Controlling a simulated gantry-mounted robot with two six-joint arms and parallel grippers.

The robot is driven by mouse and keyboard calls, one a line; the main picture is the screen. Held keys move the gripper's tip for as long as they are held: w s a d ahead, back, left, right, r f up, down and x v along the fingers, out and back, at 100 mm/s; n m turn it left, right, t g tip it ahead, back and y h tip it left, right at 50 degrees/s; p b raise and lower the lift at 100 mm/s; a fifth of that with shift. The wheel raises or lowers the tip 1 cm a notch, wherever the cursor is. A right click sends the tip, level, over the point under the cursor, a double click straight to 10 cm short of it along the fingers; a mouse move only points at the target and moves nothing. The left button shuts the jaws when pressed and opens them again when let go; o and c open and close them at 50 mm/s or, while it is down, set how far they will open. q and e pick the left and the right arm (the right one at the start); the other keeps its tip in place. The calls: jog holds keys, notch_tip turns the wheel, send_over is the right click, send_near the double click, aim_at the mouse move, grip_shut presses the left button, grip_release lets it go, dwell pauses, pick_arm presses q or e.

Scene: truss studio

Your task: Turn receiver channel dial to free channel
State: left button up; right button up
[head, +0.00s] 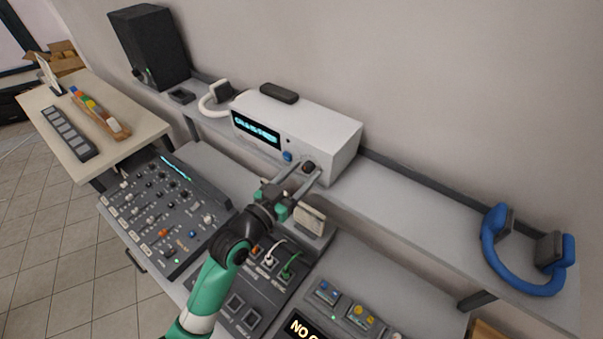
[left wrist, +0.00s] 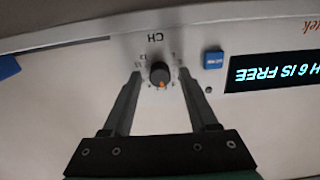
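The white receiver (head: 325,128) stands on the grey shelf, with a lit blue display (head: 256,130) and a blue button (head: 287,156) on its front. In the left wrist view the display (left wrist: 275,73) appears upside down and partly cut off, reading "H 6 IS FREE". The dark channel dial (left wrist: 160,73) has an orange mark and sits under the letters "CH"; it also shows in the head view (head: 309,167). My left gripper (left wrist: 160,76) is open, its fingers on either side of the dial with visible gaps. My right gripper is in neither view.
White headphones (head: 212,104) lie left of the receiver and blue headphones (head: 523,280) at the shelf's right end. A mixer (head: 165,215) and an intercom panel with cables (head: 262,280) lie below. The shelf right of the receiver (head: 410,208) is clear.

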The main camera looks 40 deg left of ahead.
pick_arm(q)
jog(key=shift+s, duration=0.1)
jog(key=s+d, duration=0.1)
jog(key=s, duration=1)
jog(key=shift+s+d+b, duration=0.15)
jog(key=shift+d+b, duration=0.2)
jog(key=shift+b, duration=0.1)
jog(key=shift+r, duration=0.1)
